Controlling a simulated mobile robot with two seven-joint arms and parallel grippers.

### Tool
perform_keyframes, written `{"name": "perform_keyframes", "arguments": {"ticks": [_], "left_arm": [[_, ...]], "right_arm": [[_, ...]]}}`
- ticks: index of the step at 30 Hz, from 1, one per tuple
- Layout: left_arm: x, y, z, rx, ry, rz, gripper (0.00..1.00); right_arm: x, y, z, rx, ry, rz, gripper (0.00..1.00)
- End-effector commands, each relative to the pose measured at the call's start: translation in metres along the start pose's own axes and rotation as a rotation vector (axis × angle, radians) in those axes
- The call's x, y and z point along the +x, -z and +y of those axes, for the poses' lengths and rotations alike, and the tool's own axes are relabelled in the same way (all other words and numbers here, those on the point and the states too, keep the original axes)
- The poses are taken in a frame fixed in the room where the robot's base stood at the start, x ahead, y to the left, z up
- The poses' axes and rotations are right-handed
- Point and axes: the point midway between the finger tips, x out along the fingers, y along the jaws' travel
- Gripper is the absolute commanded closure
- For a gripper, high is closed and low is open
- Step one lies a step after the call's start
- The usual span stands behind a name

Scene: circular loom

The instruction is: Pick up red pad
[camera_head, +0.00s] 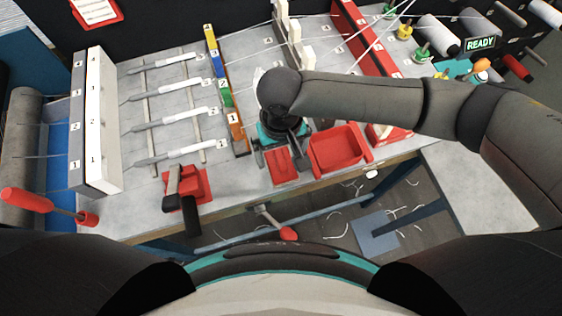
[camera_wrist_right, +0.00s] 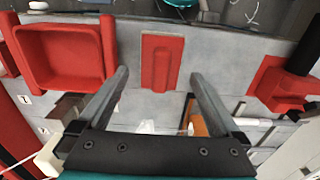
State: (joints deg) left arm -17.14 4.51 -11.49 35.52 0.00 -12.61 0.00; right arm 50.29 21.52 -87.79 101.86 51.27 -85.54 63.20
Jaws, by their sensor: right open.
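The red pad (camera_head: 281,166) lies flat on the grey table near its front edge, just left of a red tray. It also shows in the right wrist view (camera_wrist_right: 162,62), a rectangle with a raised strip down its middle. My right gripper (camera_head: 280,150) is over the table close to the pad, pointing down. In the right wrist view its two fingers (camera_wrist_right: 160,77) are wide apart with nothing held, and the pad shows between and beyond their tips. I cannot tell the exact height of the tips above the table. My left gripper is not in view.
The red tray (camera_head: 338,148) stands right beside the pad. A hammer-like black tool (camera_head: 172,186) rests at a red holder (camera_head: 200,183) to the left. A numbered coloured strip (camera_head: 221,88) and several white-ended tools lie behind. Bare table separates pad and holder.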

Motion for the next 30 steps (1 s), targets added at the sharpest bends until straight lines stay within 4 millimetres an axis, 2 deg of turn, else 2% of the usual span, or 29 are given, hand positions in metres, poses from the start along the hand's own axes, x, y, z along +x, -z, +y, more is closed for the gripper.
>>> {"name": "perform_keyframes", "arguments": {"ticks": [3,6,15,30], "left_arm": [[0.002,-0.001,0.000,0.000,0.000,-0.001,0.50],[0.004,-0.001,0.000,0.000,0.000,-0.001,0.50],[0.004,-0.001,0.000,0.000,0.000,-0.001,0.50],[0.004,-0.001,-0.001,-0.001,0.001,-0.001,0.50]], "right_arm": [[0.020,-0.002,-0.001,0.000,-0.002,-0.002,0.00],[0.031,-0.001,-0.001,-0.001,-0.001,-0.001,0.00],[0.035,-0.001,-0.001,-0.001,0.001,0.000,0.01],[0.034,-0.001,-0.001,-0.001,0.000,0.000,0.57]]}}
